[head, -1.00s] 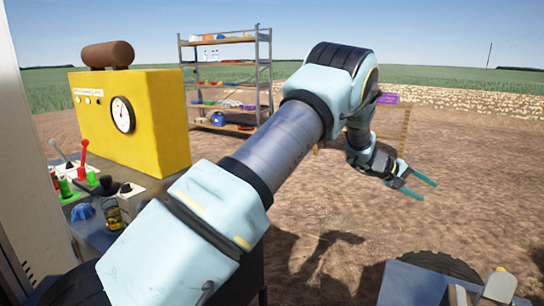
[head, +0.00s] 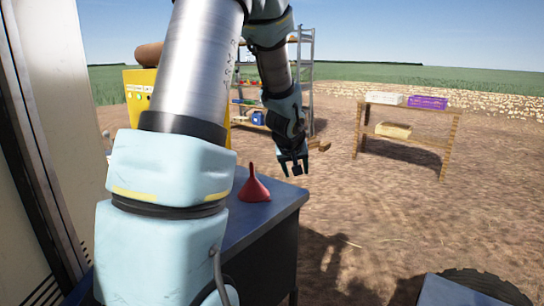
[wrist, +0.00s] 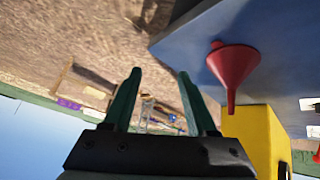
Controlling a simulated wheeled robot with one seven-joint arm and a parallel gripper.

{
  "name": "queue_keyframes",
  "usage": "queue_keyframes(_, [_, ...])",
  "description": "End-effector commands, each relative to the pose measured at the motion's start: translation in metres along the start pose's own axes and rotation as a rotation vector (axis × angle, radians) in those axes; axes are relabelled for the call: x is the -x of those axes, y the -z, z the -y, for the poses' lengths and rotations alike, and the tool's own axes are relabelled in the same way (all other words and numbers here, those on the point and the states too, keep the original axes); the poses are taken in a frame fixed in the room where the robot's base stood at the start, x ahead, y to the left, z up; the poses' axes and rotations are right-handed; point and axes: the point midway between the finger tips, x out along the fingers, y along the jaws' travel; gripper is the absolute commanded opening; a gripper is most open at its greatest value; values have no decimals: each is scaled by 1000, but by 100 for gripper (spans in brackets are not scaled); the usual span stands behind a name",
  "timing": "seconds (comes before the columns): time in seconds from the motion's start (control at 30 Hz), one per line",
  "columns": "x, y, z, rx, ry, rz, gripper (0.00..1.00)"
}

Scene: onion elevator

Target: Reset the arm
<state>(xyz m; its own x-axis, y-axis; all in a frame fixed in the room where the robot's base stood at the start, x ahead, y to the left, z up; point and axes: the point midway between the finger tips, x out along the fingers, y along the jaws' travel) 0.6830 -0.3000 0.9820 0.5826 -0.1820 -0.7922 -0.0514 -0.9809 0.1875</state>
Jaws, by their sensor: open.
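My gripper (head: 293,170) hangs at the end of my bent arm, fingers pointing down, to the right of the blue table's far edge in the head view. It is open and empty. In the wrist view the gripper (wrist: 160,73) shows two green fingers spread apart with nothing between them. My arm links fill much of the left and centre of the head view.
A red funnel (head: 254,190) stands on the blue table (head: 270,222), close to my arm. The yellow machine (head: 135,88) and a metal shelf (head: 305,75) stand behind. A wooden table (head: 448,140) with crates is at right. Open dirt lies between.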

Motion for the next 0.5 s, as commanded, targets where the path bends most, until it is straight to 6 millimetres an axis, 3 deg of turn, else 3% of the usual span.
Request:
queue_keyframes(0.03, [14,-14,24,-5,45,36,58])
queue_keyframes(0.2, [58,-75,83,-48,150,197,58])
queue_keyframes(0.3, [84,-114,106,-70,175,300,58])
queue_keyframes(0.5, [121,-172,126,-102,168,451,58])
